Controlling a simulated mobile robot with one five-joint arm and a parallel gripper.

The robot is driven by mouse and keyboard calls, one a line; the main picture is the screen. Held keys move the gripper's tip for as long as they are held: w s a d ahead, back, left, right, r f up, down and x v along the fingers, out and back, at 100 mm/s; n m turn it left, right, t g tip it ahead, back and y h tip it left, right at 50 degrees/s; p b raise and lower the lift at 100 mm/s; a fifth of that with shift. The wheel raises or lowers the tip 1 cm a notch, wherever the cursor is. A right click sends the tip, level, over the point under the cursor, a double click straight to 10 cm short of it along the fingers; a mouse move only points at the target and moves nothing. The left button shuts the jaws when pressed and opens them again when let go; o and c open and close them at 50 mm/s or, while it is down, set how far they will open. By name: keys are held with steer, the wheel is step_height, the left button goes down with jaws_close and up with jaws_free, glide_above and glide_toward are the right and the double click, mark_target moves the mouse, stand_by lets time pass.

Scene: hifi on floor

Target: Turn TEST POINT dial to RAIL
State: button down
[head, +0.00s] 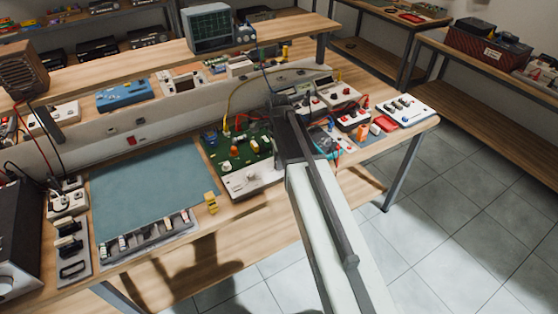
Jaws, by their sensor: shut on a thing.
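A green circuit board unit (236,148) with a pale front panel (250,182) sits on the bench, right of the blue-green mat. It carries red, orange and yellow parts, and small controls show on the panel. My dark gripper (286,138) is at the unit's right end, low over the bench and covering that part. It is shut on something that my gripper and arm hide. I cannot make out the TEST POINT dial, its RAIL mark or any lettering.
A blue-green mat (150,190) lies left of the unit. A small yellow object (211,202) and a grey rack (146,240) stand near the front edge. Instruments with red leads (352,120) and a white box (402,110) crowd the right.

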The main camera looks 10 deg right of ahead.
steer(key=n, duration=0.5)
steer(key=shift+w, duration=0.15)
steer(key=shift+d+n, duration=0.1)
steer(key=shift+n, duration=2.2)
steer(key=c, duration=1.1)
jaws_free()
